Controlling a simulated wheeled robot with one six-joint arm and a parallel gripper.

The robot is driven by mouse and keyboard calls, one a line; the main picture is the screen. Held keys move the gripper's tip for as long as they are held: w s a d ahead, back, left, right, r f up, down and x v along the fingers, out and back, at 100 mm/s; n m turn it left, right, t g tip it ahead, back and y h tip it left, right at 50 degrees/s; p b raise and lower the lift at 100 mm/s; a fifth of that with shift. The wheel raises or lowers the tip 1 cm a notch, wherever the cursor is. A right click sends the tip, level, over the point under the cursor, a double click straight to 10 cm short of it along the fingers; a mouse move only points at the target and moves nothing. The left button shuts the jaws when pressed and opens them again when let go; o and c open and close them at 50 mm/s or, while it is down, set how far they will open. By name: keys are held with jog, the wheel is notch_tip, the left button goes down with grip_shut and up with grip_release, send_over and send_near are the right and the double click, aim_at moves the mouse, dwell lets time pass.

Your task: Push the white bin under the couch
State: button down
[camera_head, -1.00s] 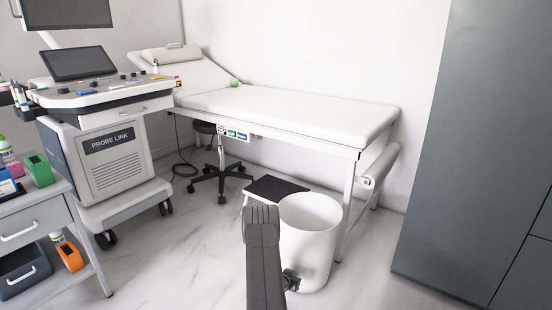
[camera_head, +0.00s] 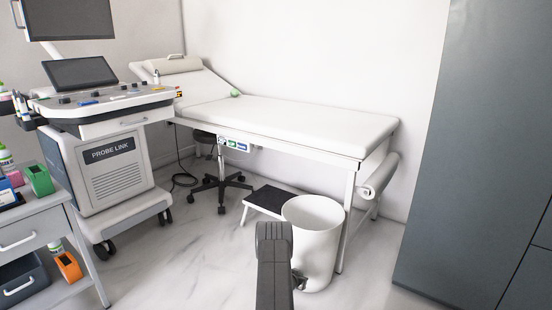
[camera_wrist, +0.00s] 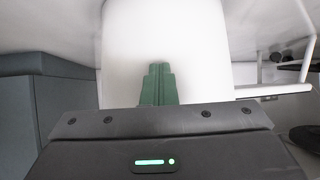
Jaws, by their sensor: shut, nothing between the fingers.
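The white bin (camera_head: 322,245) stands upright on the floor in front of the couch (camera_head: 290,118), close to the couch's near right leg. In the head view it overlaps that leg and part of the couch's underside. In the wrist view the bin (camera_wrist: 190,45) fills the middle. My gripper (camera_wrist: 158,68) is shut and empty, its green fingertips pointing at the bin's side wall. They look very close to it; I cannot tell if they touch. In the head view my gripper (camera_head: 300,282) shows low against the bin, partly hidden by my arm.
A step stool (camera_head: 272,199) with a black top stands just behind and left of the bin. A wheeled stool (camera_head: 220,184) is under the couch. A grey cabinet (camera_head: 470,150) stands right, an ultrasound cart (camera_head: 112,172) left.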

aim_at(303, 270)
jog(key=shift+w+d, duration=0.8)
jog(key=shift+w, duration=0.75)
jog(key=shift+w+d, duration=0.75)
jog(key=shift+w, duration=0.85)
jog(key=shift+w+d, duration=0.8)
jog(key=shift+w, duration=0.75)
jog(key=s+p, duration=0.1)
jog(key=a+p, duration=0.1)
jog(key=p, duration=0.1)
jog(key=shift+s+r, duration=0.2)
jog(key=shift+s, duration=0.2)
jog(key=s+p, duration=0.1)
jog(key=s+a+p, duration=0.1)
jog(key=s+p, duration=0.1)
jog(key=p, duration=0.1)
jog(key=shift+s+a+f, duration=0.1)
jog(key=shift+s+a, duration=0.15)
jog(key=shift+a, duration=0.1)
jog(key=shift+f, duration=0.15)
